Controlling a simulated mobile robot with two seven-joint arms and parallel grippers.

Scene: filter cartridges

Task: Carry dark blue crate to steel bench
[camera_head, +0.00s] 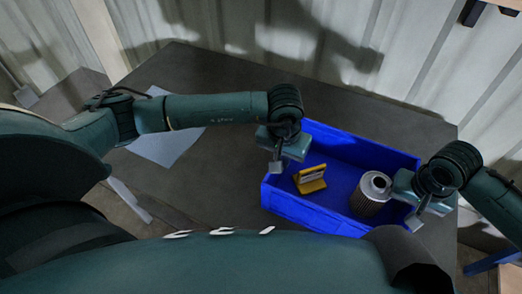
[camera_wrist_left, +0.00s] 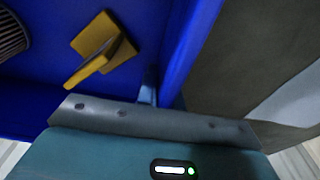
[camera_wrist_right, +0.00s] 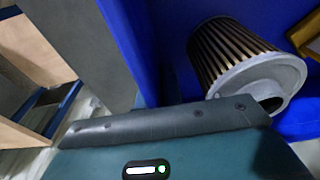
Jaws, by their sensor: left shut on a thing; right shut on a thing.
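The dark blue crate (camera_head: 322,222) sits on or just above a dark grey table, near its front right edge; I cannot tell whether it touches the surface. It holds a yellow piece (camera_head: 310,179) and a filter cartridge (camera_head: 371,194) with a pleated body and grey cap. My left gripper (camera_head: 278,160) is shut on the crate's left wall, which also shows in the left wrist view (camera_wrist_left: 190,50). My right gripper (camera_head: 416,217) is shut on the crate's right wall, seen in the right wrist view (camera_wrist_right: 155,50) beside the cartridge. The fingertips are partly hidden.
A corrugated wall (camera_head: 375,45) stands close behind. A wooden structure (camera_wrist_right: 35,45) shows beyond the table in the right wrist view.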

